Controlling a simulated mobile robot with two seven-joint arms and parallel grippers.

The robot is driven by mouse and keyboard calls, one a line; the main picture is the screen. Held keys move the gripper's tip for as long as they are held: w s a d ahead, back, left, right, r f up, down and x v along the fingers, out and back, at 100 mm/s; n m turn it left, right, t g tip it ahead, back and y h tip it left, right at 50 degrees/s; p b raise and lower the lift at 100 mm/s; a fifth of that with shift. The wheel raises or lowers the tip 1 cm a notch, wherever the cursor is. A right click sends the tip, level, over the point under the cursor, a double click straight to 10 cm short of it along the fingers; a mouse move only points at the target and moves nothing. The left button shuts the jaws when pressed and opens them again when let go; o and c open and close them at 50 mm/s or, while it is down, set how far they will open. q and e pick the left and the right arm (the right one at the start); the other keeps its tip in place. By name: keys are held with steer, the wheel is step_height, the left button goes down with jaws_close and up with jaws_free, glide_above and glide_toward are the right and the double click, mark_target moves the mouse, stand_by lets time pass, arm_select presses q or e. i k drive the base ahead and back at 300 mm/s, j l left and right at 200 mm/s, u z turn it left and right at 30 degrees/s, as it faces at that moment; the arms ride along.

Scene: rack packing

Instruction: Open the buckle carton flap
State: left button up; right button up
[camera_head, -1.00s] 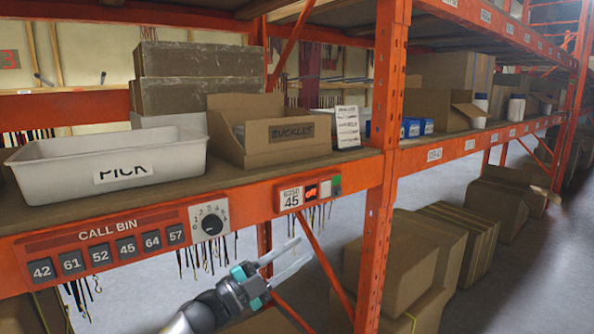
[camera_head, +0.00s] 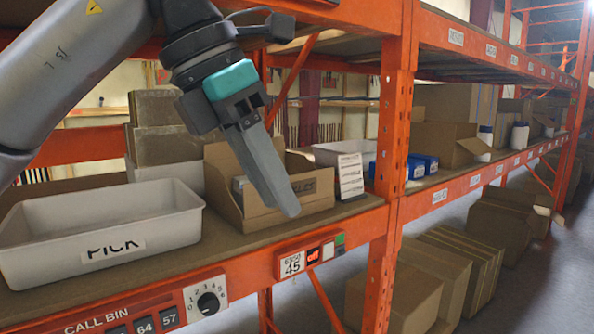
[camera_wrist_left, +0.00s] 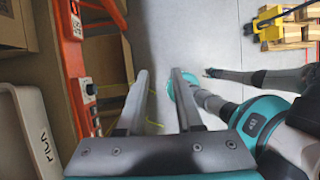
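The buckle carton (camera_head: 312,207) is brown cardboard on the shelf, right of the white bin. Its top looks open, with raised panels at the left and back. That gripper reaches down across the front of the carton in the head view; contact cannot be told. In the left wrist view its two fingers (camera_wrist_left: 160,74) are apart with nothing between them. A brown box shows at that view's upper left; I cannot tell if it is the carton.
The orange upright (camera_head: 393,140) rises beyond. A dial (camera_head: 208,302) and a 45 panel (camera_head: 293,265) sit on the shelf edge.

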mark_target(308, 187)
steer(key=i, duration=1.25)
